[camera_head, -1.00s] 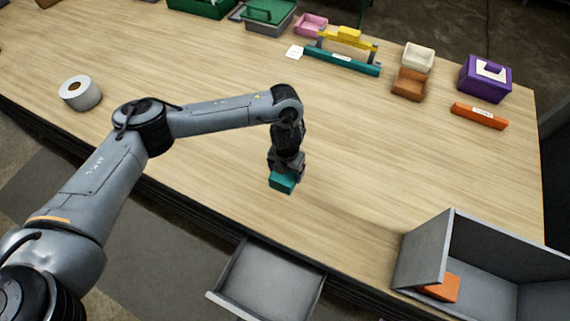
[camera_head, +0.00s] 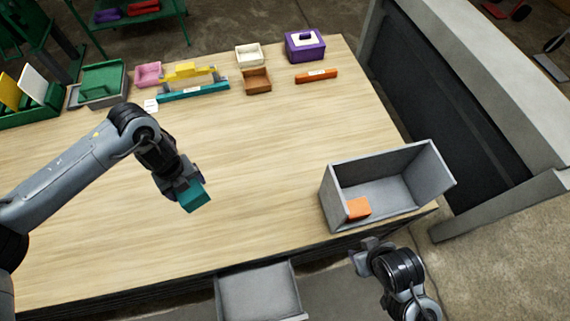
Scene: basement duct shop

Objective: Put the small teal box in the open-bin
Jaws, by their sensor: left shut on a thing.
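The small teal box (camera_head: 194,198) is held by my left gripper (camera_head: 184,187), which is shut on it. It is tilted and appears to be above the table, left of centre. The grey open-bin (camera_head: 433,172) stands at the right front of the table, to the right of the teal box and apart from it. An orange block (camera_head: 357,208) lies inside the bin at its left. My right gripper (camera_head: 366,250) is at the lower right, just in front of the table edge below the bin. Whether its jaws are open is not clear.
An open grey drawer (camera_head: 258,292) juts out below the front edge. A teal bar (camera_head: 193,93), brown tray (camera_head: 257,81), white tray (camera_head: 249,55), purple box (camera_head: 305,45) and orange bar (camera_head: 316,76) lie along the back. The tabletop (camera_head: 265,150) between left gripper and bin is clear.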

